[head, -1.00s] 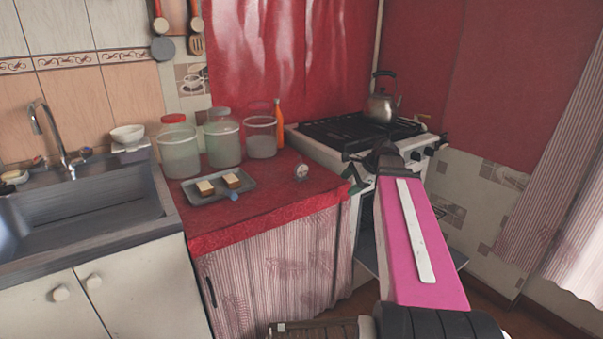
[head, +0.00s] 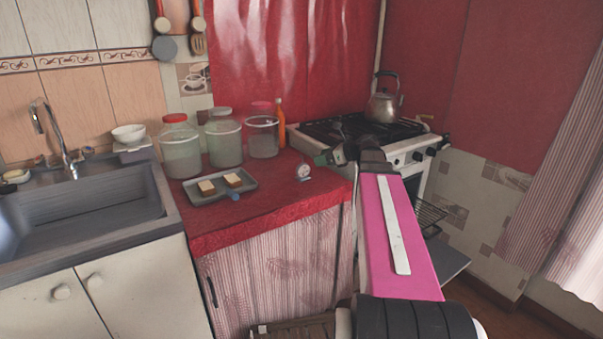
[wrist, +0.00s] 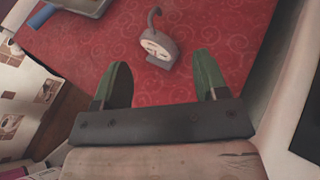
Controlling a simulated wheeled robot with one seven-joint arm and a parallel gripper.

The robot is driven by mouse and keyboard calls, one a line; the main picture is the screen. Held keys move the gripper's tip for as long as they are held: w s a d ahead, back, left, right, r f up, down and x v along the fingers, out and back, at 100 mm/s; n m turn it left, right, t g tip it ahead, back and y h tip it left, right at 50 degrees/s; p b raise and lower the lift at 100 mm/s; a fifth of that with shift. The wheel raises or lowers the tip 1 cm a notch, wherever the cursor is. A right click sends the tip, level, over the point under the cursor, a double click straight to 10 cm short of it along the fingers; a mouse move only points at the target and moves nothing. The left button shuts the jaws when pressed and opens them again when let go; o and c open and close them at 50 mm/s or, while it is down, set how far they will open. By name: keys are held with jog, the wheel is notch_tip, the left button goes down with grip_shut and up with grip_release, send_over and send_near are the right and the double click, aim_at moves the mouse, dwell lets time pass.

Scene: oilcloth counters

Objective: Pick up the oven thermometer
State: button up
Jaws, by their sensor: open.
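The oven thermometer (head: 303,172) is a small round dial with a pale face, standing on the red counter to the right of the grey tray. In the wrist view the thermometer (wrist: 158,46), with a hook at its top, lies just beyond the fingertips, roughly centred between them. My gripper (wrist: 162,80) is open and empty, with a green finger on each side. In the head view my gripper (head: 332,157) is near the counter's right end, to the right of the thermometer and apart from it.
The red counter (head: 270,205) also holds the grey tray (head: 208,198) with bread pieces, several jars (head: 225,145) and an orange bottle (head: 280,125). The stove (head: 410,150) with a kettle (head: 384,107) is on the right. The sink (head: 90,210) is on the left.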

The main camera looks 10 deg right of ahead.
send_over(307, 177)
jog(key=shift+s+a+f, duration=0.1)
jog(key=shift+f, duration=0.95)
grip_shut()
